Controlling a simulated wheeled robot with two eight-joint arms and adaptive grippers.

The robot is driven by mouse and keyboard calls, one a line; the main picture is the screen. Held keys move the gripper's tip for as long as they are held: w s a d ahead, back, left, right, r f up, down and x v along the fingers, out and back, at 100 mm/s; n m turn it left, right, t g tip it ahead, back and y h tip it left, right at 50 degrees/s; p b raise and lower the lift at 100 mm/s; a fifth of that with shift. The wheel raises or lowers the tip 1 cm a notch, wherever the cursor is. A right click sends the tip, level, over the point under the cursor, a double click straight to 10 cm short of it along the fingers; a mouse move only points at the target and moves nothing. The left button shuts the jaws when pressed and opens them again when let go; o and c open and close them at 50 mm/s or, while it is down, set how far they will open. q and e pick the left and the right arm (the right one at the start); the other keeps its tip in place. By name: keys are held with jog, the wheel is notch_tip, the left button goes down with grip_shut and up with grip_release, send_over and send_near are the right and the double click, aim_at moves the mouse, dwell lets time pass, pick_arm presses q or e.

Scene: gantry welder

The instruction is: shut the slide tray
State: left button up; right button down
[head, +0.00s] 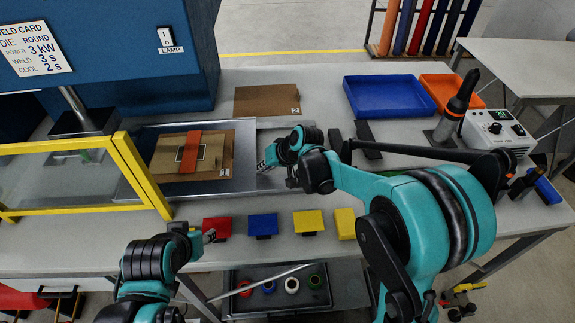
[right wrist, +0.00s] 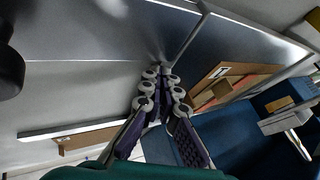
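The slide tray (head: 246,180) is a grey metal tray drawn out to the right of the blue welder. It carries a brown board with a red strip (head: 190,150). My right gripper (head: 266,162) is low at the tray's right part, beyond the board. In the right wrist view its fingertips (right wrist: 160,70) are close together beside a raised metal edge (right wrist: 185,40); whether they touch it is unclear. Nothing shows between them. My left gripper (head: 205,235) is at the table's front edge by the red block; its fingers are too small to read.
A yellow-framed guard (head: 143,172) stands left of the board. Red (head: 217,226), blue (head: 263,224) and yellow (head: 308,220) blocks line the front edge. A brown plate (head: 267,99), blue bin (head: 388,96) and control box (head: 499,128) lie behind and right.

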aim_at(163, 176)
pick_arm(q)
jog(key=shift+r+p, duration=0.85)
jog(key=shift+r, duration=0.05)
pick_arm(e)
jog(key=a, duration=3)
jog(key=shift+a, duration=0.4)
